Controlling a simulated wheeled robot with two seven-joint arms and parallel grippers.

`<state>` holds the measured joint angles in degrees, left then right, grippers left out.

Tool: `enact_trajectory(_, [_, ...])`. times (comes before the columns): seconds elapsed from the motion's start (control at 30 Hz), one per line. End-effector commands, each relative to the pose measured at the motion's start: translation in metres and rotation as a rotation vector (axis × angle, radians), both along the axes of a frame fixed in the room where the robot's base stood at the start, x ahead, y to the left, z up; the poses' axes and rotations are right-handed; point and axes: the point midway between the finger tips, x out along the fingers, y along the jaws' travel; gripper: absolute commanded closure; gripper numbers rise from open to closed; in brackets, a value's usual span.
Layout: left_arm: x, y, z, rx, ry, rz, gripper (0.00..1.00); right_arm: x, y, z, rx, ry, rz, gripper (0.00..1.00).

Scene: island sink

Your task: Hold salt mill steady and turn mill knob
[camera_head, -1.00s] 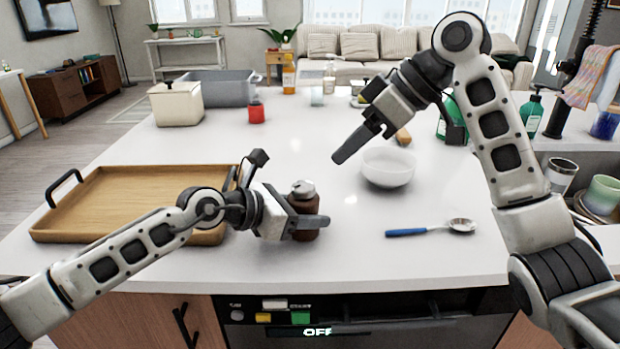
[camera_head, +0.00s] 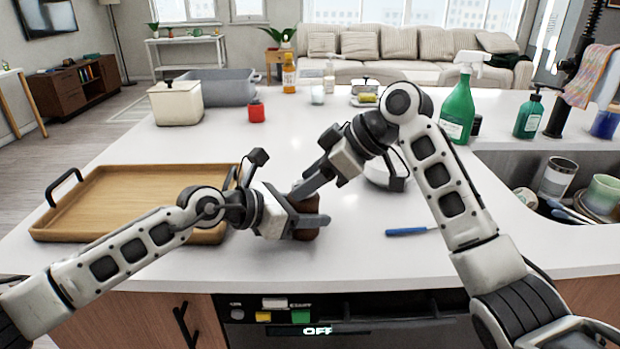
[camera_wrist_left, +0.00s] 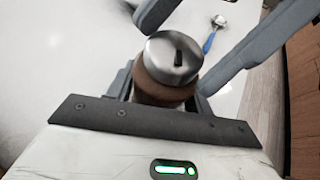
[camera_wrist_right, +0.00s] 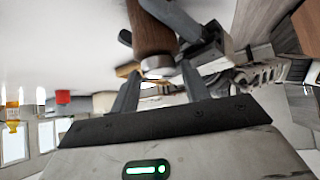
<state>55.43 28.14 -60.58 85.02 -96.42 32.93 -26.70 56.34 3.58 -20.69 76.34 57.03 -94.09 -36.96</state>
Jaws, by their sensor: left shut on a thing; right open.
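The salt mill (camera_head: 306,235) stands upright on the white counter, with a brown body and a silver metal knob (camera_wrist_left: 172,58) that has a dark slot on top. My left gripper (camera_head: 308,221) is shut on the mill's brown body. My right gripper (camera_head: 302,190) is open at the mill's top, and its near finger hides most of the knob in the head view. In the right wrist view the knob (camera_wrist_right: 158,68) sits between the two spread right fingers, with visible gaps. The left wrist view also shows right fingers on either side of the knob.
A wooden tray (camera_head: 110,240) lies left of the mill. A red jar (camera_head: 256,112) stands farther back. The sink (camera_head: 520,165) is at the right.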

Motion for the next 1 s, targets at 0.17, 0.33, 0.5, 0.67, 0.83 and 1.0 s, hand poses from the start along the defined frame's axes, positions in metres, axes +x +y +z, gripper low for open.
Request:
enact_trajectory(0.17, [0.0002, 0.0001, 0.0003, -0.001, 0.000, 0.000, 0.76, 0.0006, 0.0025, -0.0028, 0.000, 0.000, 0.000, 0.54])
enact_trajectory(0.33, [0.0003, 0.0001, 0.0003, -0.001, -0.001, 0.001, 0.76, 0.0006, 0.0023, -0.0025, 0.000, 0.000, 0.000, 0.60])
enact_trajectory(0.5, [0.0002, 0.0002, 0.0004, -0.001, -0.001, 0.001, 0.76, 0.0005, 0.0023, -0.0023, 0.000, 0.000, 0.000, 0.86])
enact_trajectory(0.67, [0.0003, 0.0002, 0.0004, -0.001, -0.001, 0.001, 0.76, 0.0004, 0.0022, -0.0023, -0.001, 0.000, -0.007, 0.87])
enact_trajectory(0.83, [0.0003, 0.0003, 0.0004, -0.001, -0.001, 0.001, 0.76, 0.0002, 0.0021, -0.0028, -0.003, 0.000, -0.052, 0.87])
enact_trajectory(1.0, [0.0004, 0.0003, 0.0003, 0.001, -0.001, 0.001, 0.76, -0.0012, 0.0026, -0.0026, -0.004, -0.002, -0.147, 0.87])
